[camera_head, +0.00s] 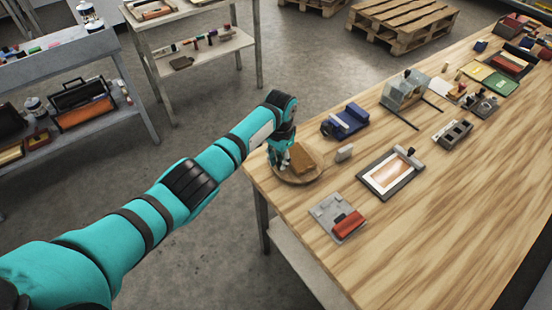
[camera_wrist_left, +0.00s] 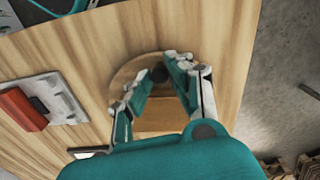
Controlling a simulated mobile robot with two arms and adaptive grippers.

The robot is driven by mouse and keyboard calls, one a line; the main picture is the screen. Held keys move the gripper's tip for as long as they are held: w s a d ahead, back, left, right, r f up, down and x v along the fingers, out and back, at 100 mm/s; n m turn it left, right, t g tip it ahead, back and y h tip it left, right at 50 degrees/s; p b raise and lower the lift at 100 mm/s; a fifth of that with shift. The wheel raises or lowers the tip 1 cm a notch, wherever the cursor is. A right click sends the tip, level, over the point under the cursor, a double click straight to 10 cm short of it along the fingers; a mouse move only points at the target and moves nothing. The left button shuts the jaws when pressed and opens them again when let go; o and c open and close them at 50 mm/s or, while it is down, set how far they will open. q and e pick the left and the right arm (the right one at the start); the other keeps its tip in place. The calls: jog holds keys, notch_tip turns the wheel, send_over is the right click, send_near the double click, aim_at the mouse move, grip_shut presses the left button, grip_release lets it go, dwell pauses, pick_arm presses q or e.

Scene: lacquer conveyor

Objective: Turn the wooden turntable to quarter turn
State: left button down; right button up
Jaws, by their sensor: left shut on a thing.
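The round wooden turntable (camera_head: 298,180) lies near the left end of the long wooden table. A brown block (camera_head: 304,160) sits on it. My left gripper (camera_head: 281,163) reaches down over the turntable's left side, beside the block. In the left wrist view the turntable's disc (camera_wrist_left: 126,74) is partly hidden by my fingers. My left gripper (camera_wrist_left: 160,83) is shut on a small dark knob (camera_wrist_left: 159,73) near the disc's edge, and the brown block (camera_wrist_left: 160,118) shows between the fingers. My right gripper is not in view.
On the wooden table (camera_head: 420,240), a grey plate with a red block (camera_head: 340,217), a framed picture (camera_head: 390,173), a small light block (camera_head: 344,153) and a blue device (camera_head: 345,120) stand near the turntable. Grey shelves (camera_head: 75,70) stand at left, beyond open floor.

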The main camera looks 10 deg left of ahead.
pick_arm(q)
jog(key=shift+s+d+n, duration=0.2)
jog(key=shift+d+n, duration=0.1)
jog(key=shift+n, duration=0.3)
dwell(0.3)
jog(key=c, duration=1.2)
grip_release()
jog(key=shift+r, duration=0.1)
notch_tip(320, 180, up, 12)
